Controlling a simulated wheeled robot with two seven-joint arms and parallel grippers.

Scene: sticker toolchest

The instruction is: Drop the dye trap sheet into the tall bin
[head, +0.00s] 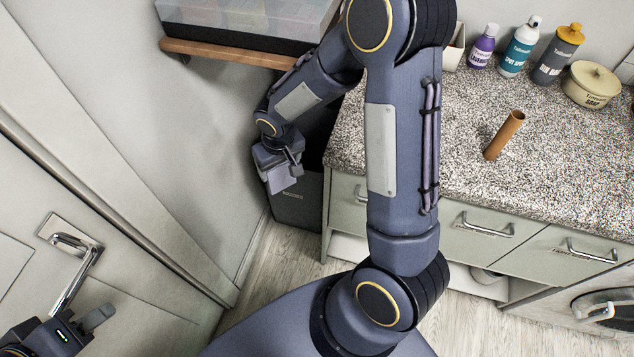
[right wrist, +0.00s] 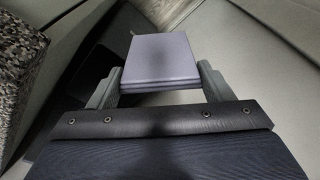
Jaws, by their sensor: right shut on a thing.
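The dye trap sheet (head: 284,179) is a small lavender folded pad. My right gripper (head: 282,168) is shut on it, and the right wrist view shows the sheet (right wrist: 161,60) between the two fingers. In the head view the sheet overlaps the dark grey tall bin (head: 299,207), which stands on the floor in the corner by the counter. My arm and gripper hide much of the bin and its top, so I cannot tell whether the sheet is over the opening. My left gripper (head: 88,326) is at the lower left; its finger gap is not clear.
A granite counter (head: 440,130) with drawers stands right of the bin, bearing bottles, a soap pot (head: 590,84) and a cardboard tube (head: 504,136). A wooden shelf (head: 225,52) with a clear box juts out above. A door handle (head: 72,262) is near my left gripper.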

